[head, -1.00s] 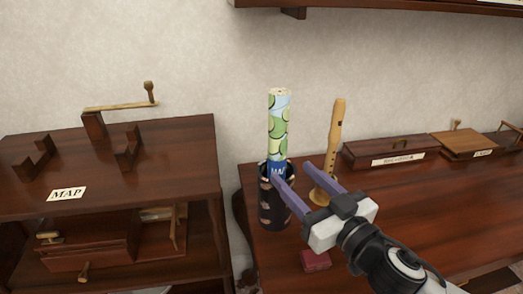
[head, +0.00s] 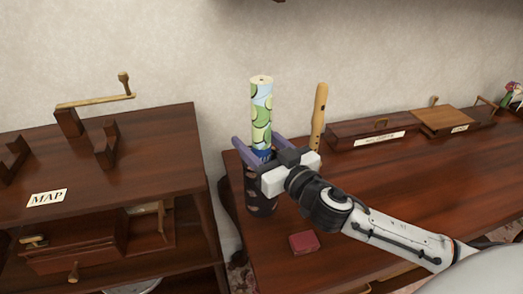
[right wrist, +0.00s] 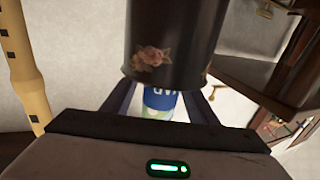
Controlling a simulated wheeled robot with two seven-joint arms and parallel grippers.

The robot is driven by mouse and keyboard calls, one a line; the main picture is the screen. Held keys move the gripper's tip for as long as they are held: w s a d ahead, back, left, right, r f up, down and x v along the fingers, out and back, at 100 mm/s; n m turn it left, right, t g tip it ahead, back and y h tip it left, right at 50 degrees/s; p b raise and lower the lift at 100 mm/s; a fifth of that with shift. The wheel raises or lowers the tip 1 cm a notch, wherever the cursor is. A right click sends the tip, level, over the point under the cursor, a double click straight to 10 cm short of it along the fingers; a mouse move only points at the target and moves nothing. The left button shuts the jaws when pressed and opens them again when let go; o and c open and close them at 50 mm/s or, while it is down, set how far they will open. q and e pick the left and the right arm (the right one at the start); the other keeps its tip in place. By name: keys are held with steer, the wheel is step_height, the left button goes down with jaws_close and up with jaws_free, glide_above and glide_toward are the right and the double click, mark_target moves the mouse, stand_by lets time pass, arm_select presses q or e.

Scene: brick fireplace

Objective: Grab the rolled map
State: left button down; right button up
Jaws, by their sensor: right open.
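The rolled map (head: 261,112) stands upright in a dark, flower-patterned holder (head: 262,198) on the right-hand wooden table. It is pale with green and blue patches and has a blue band low down. My right gripper (head: 258,148) is open, with its purple fingers on either side of the map just above the holder's rim. In the right wrist view, the blue part of the map (right wrist: 160,100) shows between the fingers, and the holder (right wrist: 175,40) fills the upper middle. I cannot tell whether the fingers touch the map. My left gripper is not in view.
A wooden flute (head: 319,115) stands just right of the map. A small red box (head: 303,243) lies in front of the holder. A cabinet (head: 120,160) at left carries wooden brackets (head: 106,145) and a MAP label (head: 47,198). Wooden boxes (head: 375,130) line the wall.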

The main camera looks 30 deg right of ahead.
steer(key=shift+w+a, duration=0.1)
steer(key=shift+w, duration=0.65)
